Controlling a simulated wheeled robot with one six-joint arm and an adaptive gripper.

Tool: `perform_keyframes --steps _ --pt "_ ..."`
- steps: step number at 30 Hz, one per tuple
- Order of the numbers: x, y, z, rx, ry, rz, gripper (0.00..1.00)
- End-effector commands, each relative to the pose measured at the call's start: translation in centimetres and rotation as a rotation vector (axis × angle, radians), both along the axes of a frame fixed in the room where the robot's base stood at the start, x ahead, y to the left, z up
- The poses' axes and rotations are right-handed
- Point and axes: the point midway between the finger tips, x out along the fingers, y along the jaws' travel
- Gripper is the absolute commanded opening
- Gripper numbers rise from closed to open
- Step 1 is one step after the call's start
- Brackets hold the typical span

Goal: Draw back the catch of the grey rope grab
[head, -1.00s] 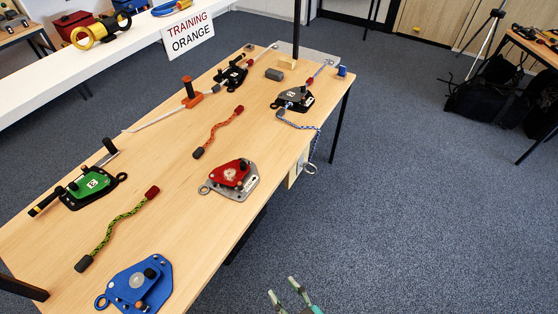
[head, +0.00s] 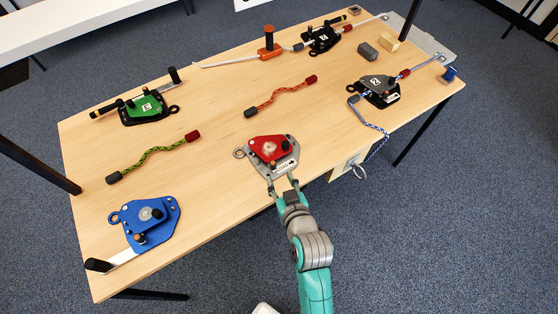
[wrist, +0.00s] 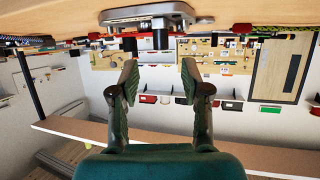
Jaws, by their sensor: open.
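The grey rope grab (head: 377,85) lies at the right of the table in the head view, on a black plate with a blue and white rope (head: 372,124) running through it. A small dark knob stands on it; the state of its catch is too small to tell. My gripper (head: 282,179) is at the front table edge, just in front of the red device (head: 270,149) and to the left of the grey grab. In the wrist view my gripper (wrist: 157,75) is open, with nothing between its fingers. A grey plate (wrist: 148,14) shows above them.
A blue device (head: 146,214) and a green device (head: 145,107) lie to the left. A black device (head: 322,40) sits at the back. An orange cord (head: 280,96) and a green cord (head: 152,153) lie loose between them. A grey block (head: 368,51) is behind the grey grab.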

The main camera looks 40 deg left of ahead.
Motion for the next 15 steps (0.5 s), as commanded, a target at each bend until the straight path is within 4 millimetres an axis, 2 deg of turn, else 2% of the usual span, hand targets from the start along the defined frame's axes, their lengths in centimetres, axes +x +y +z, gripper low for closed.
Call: perform_keyframes --steps 9,15 --pt "3.2 4.2 -2.0 0.002 0.000 0.000 0.47" --pt "4.4 5.7 -2.9 0.002 -0.001 -0.001 0.47"
